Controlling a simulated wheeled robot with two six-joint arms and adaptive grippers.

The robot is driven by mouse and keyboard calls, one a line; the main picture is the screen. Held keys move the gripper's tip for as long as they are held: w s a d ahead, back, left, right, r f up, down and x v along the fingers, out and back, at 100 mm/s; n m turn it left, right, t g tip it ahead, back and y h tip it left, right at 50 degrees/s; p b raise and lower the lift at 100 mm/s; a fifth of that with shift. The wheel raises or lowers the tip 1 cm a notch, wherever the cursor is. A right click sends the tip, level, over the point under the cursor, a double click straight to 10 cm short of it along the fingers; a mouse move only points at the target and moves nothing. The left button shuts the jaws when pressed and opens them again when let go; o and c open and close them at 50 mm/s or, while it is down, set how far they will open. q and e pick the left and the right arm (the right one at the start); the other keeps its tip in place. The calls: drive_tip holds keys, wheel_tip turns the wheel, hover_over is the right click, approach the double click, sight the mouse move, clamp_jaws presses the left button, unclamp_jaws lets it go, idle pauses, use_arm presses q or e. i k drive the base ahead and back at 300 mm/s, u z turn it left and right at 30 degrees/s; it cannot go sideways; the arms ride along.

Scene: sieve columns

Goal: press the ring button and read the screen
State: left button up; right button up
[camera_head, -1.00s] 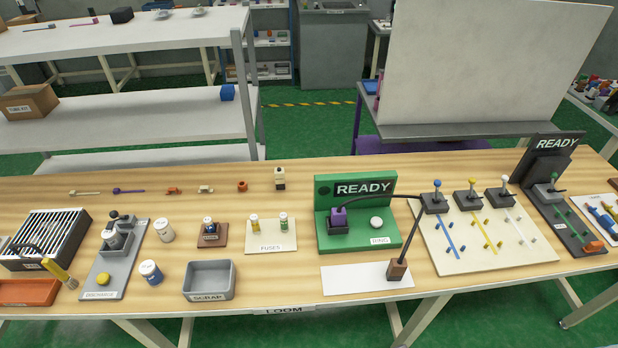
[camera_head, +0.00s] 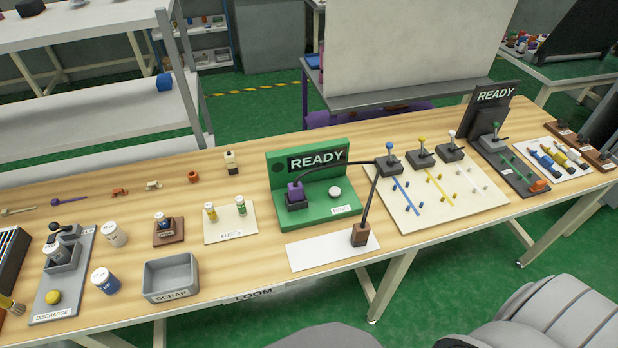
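The green ring station (camera_head: 340,212) stands on the wooden bench near the middle of the head view. Its upright dark screen (camera_head: 316,159) reads READY. A round white button (camera_head: 335,192) sits on the base at the right, above a small white label too small to read clearly now. A purple block (camera_head: 295,192) in a dark socket sits left of the button, with a black cable running from it to the right. Neither gripper is in view, and nothing touches the button.
A brown block (camera_head: 360,235) with a thin upright rod stands on a white sheet (camera_head: 305,252) in front of the station. A board with levers (camera_head: 440,205) is to the right. A fuses board (camera_head: 243,225) and grey scrap bin (camera_head: 170,290) are left.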

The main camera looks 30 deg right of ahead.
sight(334, 191)
drive_tip(key=u, duration=2.85)
drive_tip(key=k, duration=1.55)
drive_tip(key=z, duration=1.95)
